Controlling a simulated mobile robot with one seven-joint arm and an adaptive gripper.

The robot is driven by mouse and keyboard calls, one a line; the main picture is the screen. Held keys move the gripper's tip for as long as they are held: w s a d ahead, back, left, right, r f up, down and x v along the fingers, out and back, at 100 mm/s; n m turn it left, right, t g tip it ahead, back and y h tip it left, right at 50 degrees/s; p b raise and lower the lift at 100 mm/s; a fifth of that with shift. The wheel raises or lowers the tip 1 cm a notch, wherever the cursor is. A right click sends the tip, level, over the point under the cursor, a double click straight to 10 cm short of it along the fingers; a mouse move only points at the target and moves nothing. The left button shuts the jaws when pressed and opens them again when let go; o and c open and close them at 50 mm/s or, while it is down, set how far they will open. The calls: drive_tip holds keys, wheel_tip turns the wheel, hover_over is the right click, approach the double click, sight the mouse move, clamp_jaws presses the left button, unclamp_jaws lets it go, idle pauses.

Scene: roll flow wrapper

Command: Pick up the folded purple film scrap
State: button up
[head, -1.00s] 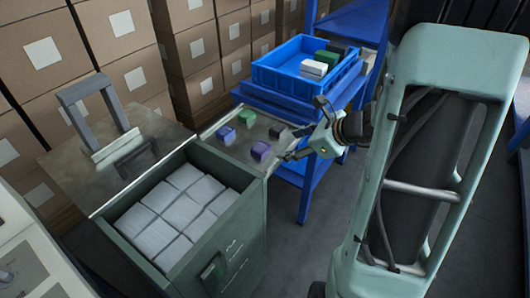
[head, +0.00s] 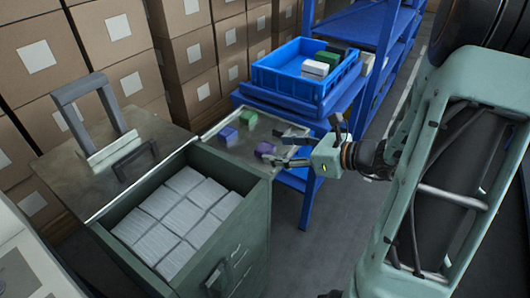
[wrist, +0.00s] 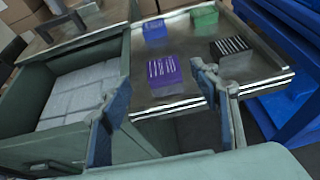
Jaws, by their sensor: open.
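The nearer purple piece (head: 264,149) shows white print in the wrist view (wrist: 164,71). The farther one (head: 227,135) looks more blue-violet and also shows in the wrist view (wrist: 155,29). Both look like small blocks; I cannot tell folds. My gripper (head: 284,150) is open, its fingers pointing left at the tray. In the wrist view the nearer purple piece appears between the fingertips, beyond them; nothing is held.
A green piece (wrist: 204,15) and a black striped piece (wrist: 231,45) lie on the same tray. A green cabinet (head: 250,205) filled with white packs stands in front. A blue bin (head: 290,85) on a blue shelf stands behind. Stacked cartons line the back.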

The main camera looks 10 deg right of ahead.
sight(266, 148)
drive_tip(key=b+x, duration=0.1)
drive_tip(key=x, duration=0.4)
drive_tip(key=shift+d+f, duration=0.1)
drive_tip(key=shift+d, duration=0.1)
drive_tip(key=c, duration=0.9)
